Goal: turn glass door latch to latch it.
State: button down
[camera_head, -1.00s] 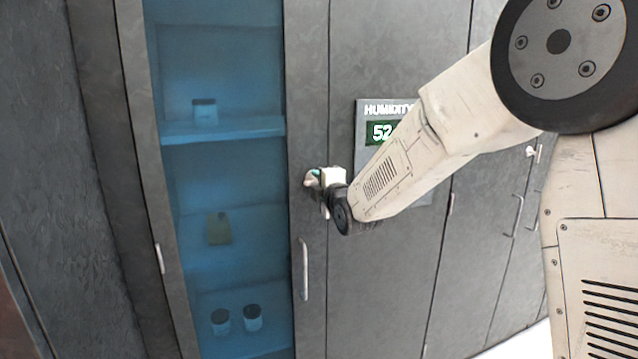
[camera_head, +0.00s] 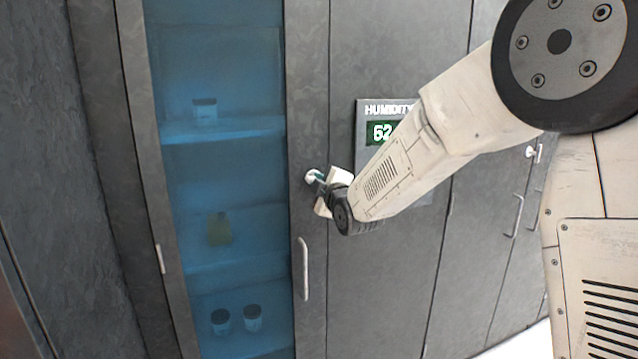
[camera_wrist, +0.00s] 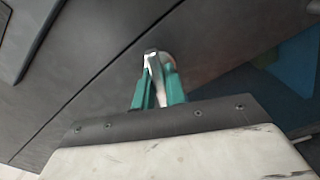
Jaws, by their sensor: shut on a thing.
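The glass door (camera_head: 222,160) is closed at the left of the head view, with a grey frame and blue-tinted pane. Its latch (camera_head: 311,175) is a small pale knob on the right part of the frame, above the door handle. My gripper (camera_head: 320,178) is at the latch. In the wrist view, the teal fingers of my gripper (camera_wrist: 158,80) are shut on the shiny metal latch lever (camera_wrist: 153,66), which points along the fingers. The latch's round base (camera_wrist: 166,60) shows just beyond the fingertips. The fingers hide part of the lever.
A vertical door handle (camera_head: 304,268) is below the latch. A humidity display (camera_head: 381,133) is on the grey panel to the right, partly behind my arm. Jars (camera_head: 222,320) and a yellowish container (camera_head: 219,229) stand on shelves behind the glass. Grey cabinet doors continue to the right.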

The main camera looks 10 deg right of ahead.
jog(key=m, duration=0.6)
jog(key=shift+m, duration=0.3)
jog(key=m, duration=0.6)
jog(key=shift+f, duration=0.1)
dwell(0.3)
jog(key=c, duration=1.5)
grip_release()
jog(key=shift+o, duration=0.2)
jog(key=v, duration=0.8)
